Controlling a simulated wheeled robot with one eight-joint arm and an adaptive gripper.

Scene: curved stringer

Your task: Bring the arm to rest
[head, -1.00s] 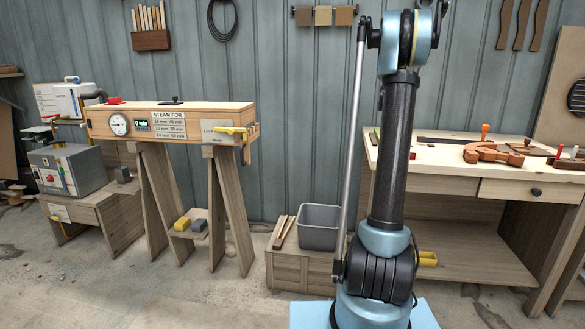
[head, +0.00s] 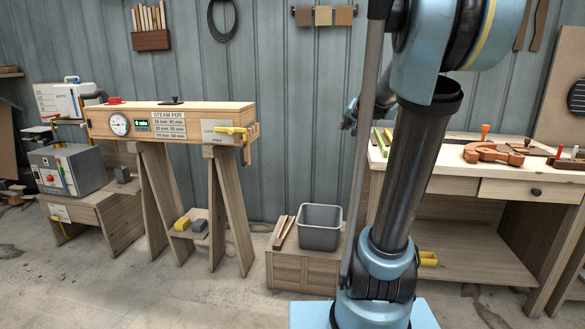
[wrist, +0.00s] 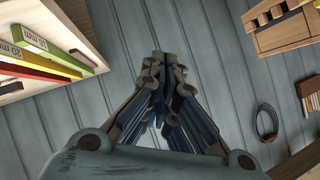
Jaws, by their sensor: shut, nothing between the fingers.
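My gripper (wrist: 158,62) is in the middle of the wrist view, its fingers together at the tips with nothing between them. Only the blue-grey wall shows behind it. In the head view the gripper (head: 350,114) shows small and partly hidden behind my arm, in the air left of the workbench's back corner. My arm stands up from its blue base and leans to the right, with its upper joint large at the top of the view.
The workbench (head: 440,185) with clamps stands at right; coloured labelled strips (wrist: 45,55) lie on it in the wrist view. A grey bin (head: 320,238) sits on a low crate. The steam box (head: 185,108) on trestles is at left. Floor between trestles and crate is clear.

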